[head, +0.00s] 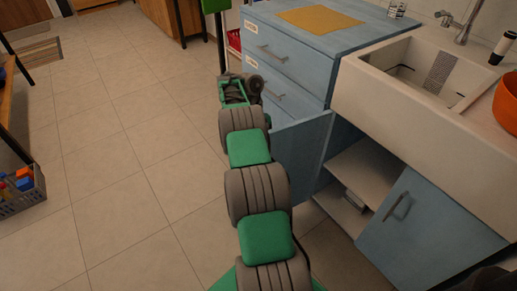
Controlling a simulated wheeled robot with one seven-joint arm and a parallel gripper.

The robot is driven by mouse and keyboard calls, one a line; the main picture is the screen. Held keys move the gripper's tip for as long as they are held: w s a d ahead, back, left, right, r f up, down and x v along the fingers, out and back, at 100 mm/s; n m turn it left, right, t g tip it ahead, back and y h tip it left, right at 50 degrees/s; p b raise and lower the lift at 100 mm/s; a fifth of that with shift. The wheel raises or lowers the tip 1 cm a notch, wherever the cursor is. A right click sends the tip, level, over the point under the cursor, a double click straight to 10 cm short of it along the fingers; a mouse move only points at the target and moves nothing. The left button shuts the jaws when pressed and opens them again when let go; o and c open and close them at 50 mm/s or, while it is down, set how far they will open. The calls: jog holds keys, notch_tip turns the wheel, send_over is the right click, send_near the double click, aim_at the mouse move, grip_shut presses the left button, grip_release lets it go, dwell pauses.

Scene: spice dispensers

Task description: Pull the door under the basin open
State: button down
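The basin (375,95) is white and stands at the right on a light blue cabinet. Under it, a blue door panel (303,150) stands swung outward on the left side, and the cabinet's inner shelf (365,170) shows beside it. A second blue door (420,222) with a grey handle sits to the right and looks shut. My arm reaches forward across the floor, partly in front of the swung panel. My gripper (238,92) is at the arm's far end, beside the drawers and near the panel's outer edge. Its fingers and any contact are too unclear to tell.
Blue drawers (285,63) with grey handles stand left of the basin, with a yellow mat (318,20) on top. An orange bowl (507,103) is at the right edge. A crate (22,198) stands at the far left. The tiled floor between is clear.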

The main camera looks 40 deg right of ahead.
jog(key=shift+w, duration=0.15)
jog(key=c, duration=1.5)
grip_release()
jog(key=p+v, duration=0.8)
jog(key=p, duration=0.1)
jog(key=shift+p, duration=0.35)
jog(key=shift+f, duration=0.1)
